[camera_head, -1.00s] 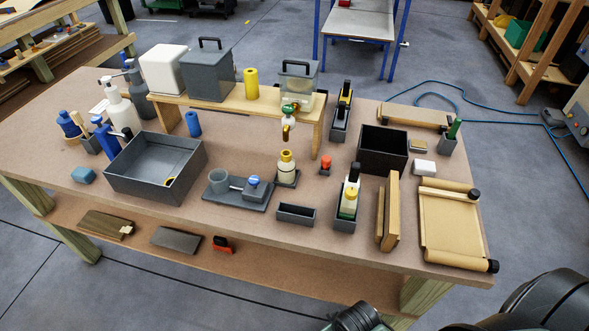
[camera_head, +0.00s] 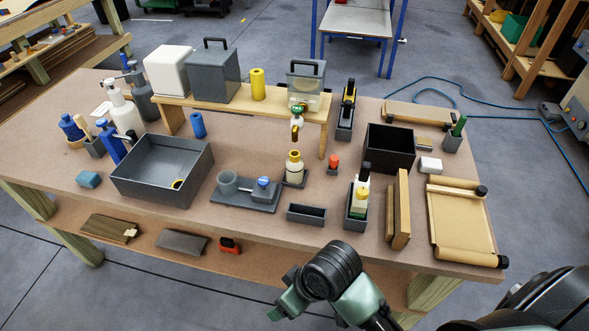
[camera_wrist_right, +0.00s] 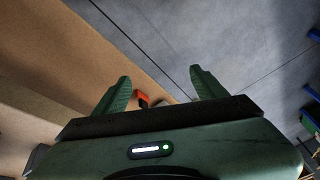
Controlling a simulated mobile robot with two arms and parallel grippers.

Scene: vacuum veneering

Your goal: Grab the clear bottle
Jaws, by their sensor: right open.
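A small pale bottle with a yellow collar (camera_head: 294,165) stands upright on a dark base at mid-table, below an amber-tipped nozzle; it may be the clear bottle, but I cannot tell how see-through it is. Another pale bottle with a yellow band (camera_head: 358,203) stands in a narrow grey holder to its right. My right gripper (camera_wrist_right: 160,73) is open and empty in the wrist view, with floor and the workbench side beyond its fingers. In the head view my right arm is at the bottom, in front of the bench's front edge, away from both bottles. My left gripper is out of view.
A grey tray (camera_head: 130,180), a cup stand (camera_head: 245,198), a small grey trough (camera_head: 306,213) and upright wooden boards (camera_head: 402,215) crowd the bench front. A wooden riser (camera_head: 240,107) carries boxes behind. An orange clamp (camera_head: 229,246) lies on the lower shelf.

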